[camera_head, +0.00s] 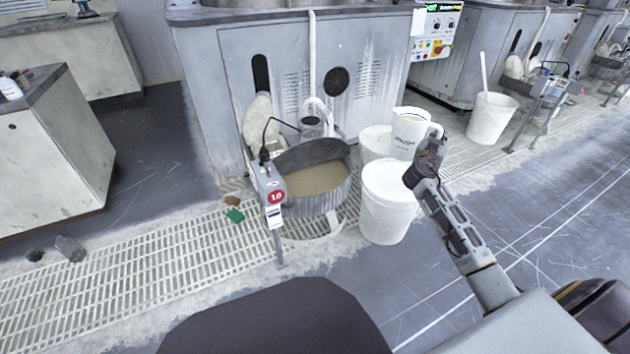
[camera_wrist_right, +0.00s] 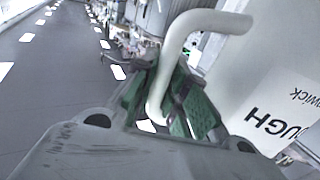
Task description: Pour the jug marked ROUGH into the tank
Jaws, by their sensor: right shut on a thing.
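The white jug (camera_head: 410,130) is held up at the right of the head view, above the white buckets and near upright. My right gripper (camera_head: 430,152) is shut on the jug's handle, which also shows in the wrist view (camera_wrist_right: 190,40). The tank (camera_head: 322,203) is a round grey ribbed tub with tan slurry inside, left of the jug and apart from it. My left gripper is not in view.
A lidded white bucket (camera_head: 388,205) stands right of the tank, with another white bucket (camera_head: 376,143) behind it. A grey machine cabinet (camera_head: 300,90) rises behind. A white bucket with a stick (camera_head: 490,118) is farther right.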

